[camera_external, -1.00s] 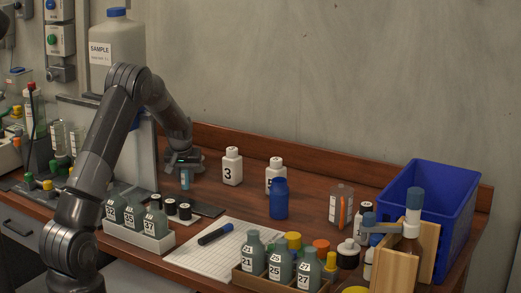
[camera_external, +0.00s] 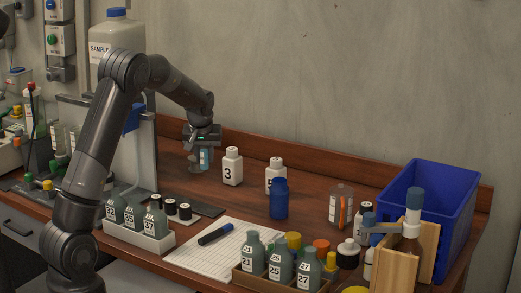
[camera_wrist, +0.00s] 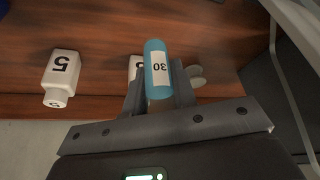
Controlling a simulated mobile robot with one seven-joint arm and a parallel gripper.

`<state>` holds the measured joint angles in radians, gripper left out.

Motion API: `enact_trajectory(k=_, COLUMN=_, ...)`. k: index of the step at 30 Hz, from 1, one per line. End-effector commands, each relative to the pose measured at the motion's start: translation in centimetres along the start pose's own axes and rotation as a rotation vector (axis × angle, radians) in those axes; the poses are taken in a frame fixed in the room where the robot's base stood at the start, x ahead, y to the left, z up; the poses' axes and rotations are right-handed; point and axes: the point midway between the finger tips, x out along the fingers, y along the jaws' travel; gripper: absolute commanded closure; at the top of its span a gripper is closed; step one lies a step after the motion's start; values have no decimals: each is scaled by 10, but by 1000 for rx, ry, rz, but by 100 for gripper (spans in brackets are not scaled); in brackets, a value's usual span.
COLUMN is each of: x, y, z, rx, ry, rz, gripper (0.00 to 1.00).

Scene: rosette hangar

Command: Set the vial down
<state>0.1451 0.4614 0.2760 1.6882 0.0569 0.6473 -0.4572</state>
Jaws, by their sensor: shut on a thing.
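The vial is a blue-teal tube with a white label reading 30 in the wrist view (camera_wrist: 157,68). My gripper (camera_wrist: 158,92) is shut on it and holds it between the two fingers. In the external view my gripper (camera_external: 203,148) hangs over the back left of the table, with the vial (camera_external: 206,159) below the wrist, just left of the white bottle 3. The vial looks about upright there. I cannot tell whether its bottom touches the table.
White bottle 3 (camera_external: 232,167) stands close at the right, with white bottle 5 (camera_external: 275,176) and a blue bottle (camera_external: 279,199) beyond. Black-capped vials (camera_external: 183,211) and a white rack (camera_external: 140,237) lie nearer. A blue crate (camera_external: 452,215) is far right. Wood between is bare.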

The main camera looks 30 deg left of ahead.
Motion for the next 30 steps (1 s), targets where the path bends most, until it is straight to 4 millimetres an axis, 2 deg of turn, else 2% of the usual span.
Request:
enact_trajectory(k=5, x=-13, y=28, z=15, rx=19, ry=0, rz=8, gripper=98)
enact_trajectory(k=12, x=-32, y=94, z=58, rx=65, ry=-2, rz=27, gripper=98)
enact_trajectory(k=18, x=-46, y=131, z=88, rx=92, ry=1, rz=38, gripper=98)
enact_trajectory(k=23, x=-44, y=139, z=94, rx=96, ry=0, rz=40, gripper=98)
enact_trajectory(k=26, x=-30, y=131, z=87, rx=95, ry=-1, rz=37, gripper=98)
enact_trajectory(k=30, x=-2, y=114, z=68, rx=93, ry=-1, rz=37, gripper=98)
